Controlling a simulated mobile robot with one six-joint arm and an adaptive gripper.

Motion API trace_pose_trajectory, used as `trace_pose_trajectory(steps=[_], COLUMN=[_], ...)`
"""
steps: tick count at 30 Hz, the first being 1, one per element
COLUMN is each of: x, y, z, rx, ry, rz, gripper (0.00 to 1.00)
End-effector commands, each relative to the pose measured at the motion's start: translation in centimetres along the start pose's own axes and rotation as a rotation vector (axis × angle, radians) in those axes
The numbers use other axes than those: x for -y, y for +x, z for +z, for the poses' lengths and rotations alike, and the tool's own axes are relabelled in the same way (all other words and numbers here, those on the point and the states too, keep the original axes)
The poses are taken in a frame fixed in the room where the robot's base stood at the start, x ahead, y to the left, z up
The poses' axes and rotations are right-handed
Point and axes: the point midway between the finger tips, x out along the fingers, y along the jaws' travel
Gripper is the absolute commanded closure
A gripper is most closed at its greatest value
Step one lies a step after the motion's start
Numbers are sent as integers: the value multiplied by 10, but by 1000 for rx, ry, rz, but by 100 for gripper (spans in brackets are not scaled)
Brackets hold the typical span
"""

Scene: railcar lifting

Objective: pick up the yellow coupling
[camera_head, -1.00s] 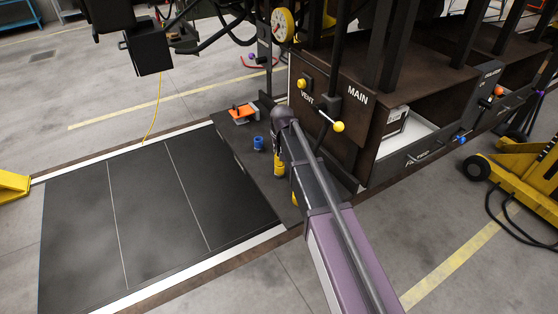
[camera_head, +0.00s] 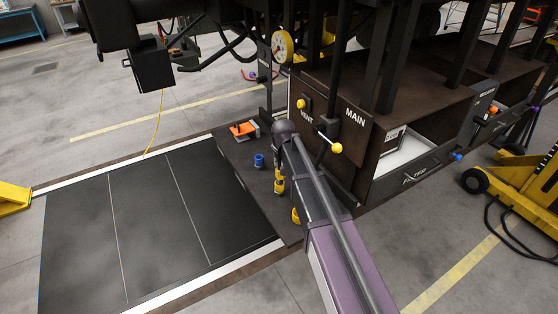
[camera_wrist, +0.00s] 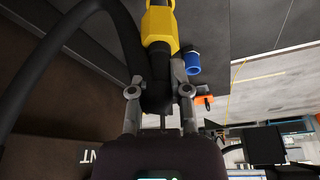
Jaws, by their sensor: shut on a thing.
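The yellow coupling (camera_wrist: 159,28) stands out in the wrist view, with a dark hose-like end between the fingertips. My gripper (camera_wrist: 160,92) is shut on this dark lower part, one finger on each side. In the head view, the yellow coupling (camera_head: 280,186) shows as yellow and black bands just left of my arm, above the dark platform. My arm hides most of the gripper there. I cannot tell whether the coupling touches the platform.
A blue cup-like part (camera_head: 259,160) and an orange item (camera_head: 243,129) lie on the platform. Another yellow piece (camera_head: 296,216) is beside my arm. The dark cabinet (camera_head: 350,150) with yellow-knobbed levers stands close on the right. A black hose (camera_wrist: 78,40) curves alongside the coupling.

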Motion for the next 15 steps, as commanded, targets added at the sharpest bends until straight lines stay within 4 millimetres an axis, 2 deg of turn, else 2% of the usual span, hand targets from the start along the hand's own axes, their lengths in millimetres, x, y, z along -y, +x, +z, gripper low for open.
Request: trace_pose_trajectory(steps=[1,3,9,15], x=[-3,-6,-14,-21], y=[-7,-13,-30,-44], z=[19,34,76,109], rx=[0,0,0,0], ry=[0,0,0,0], rz=[0,0,0,0], gripper=[100,100,100,100])
